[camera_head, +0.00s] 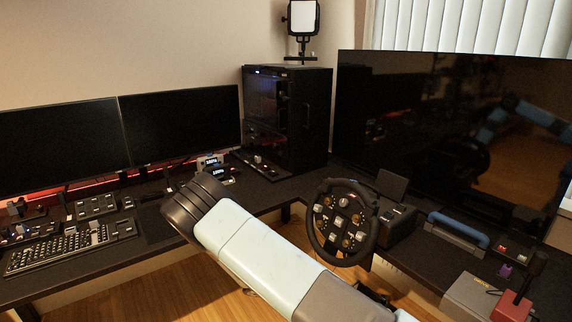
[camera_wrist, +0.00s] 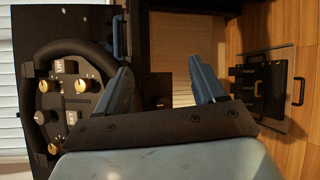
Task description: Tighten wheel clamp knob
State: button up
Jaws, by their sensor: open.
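The racing wheel (camera_head: 344,222) is a black rim with a button plate, mounted at the desk's front edge in the head view. In the wrist view the wheel (camera_wrist: 68,92) appears sideways at the left, with several gold-topped knobs on its face. My gripper (camera_wrist: 161,69) is open, with its two blue fingers apart and nothing seen held between them. It lies to the right of the wheel in that view, over the dark desk-edge area. I cannot make out the clamp knob for certain in either view. My gripper's fingers do not show in the head view.
The black desk (camera_head: 150,245) holds a keyboard (camera_head: 62,248), monitors and a computer tower (camera_head: 288,115). A pedal set (camera_wrist: 262,85) lies on the wooden floor. Bare floor shows beyond the desk edge.

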jog(key=s+d+r+m+g+y, duration=0.1)
jog(key=s+d+r+y, duration=0.2)
jog(key=r, duration=0.7)
jog(key=s+d+r+m+g+y, duration=0.15)
jog(key=r+y, duration=0.35)
jog(key=r, duration=0.6)
jog(key=s+d+r+m+y, duration=0.1)
jog(key=s+d+r+y, duration=0.2)
jog(key=r, duration=0.7)
jog(key=s+d+r+t+y, duration=0.2)
jog(key=s+r+t, duration=0.1)
jog(key=s+r, duration=0.5)
jog(key=s+d+r+t+y, duration=0.3)
jog(key=s+r+t, duration=0.1)
jog(key=s+r, duration=0.4)
jog(key=shift+s+d, duration=0.15)
jog(key=shift+s, duration=0.6)
jog(key=shift+r+t, duration=0.1)
jog(key=shift+t, duration=0.15)
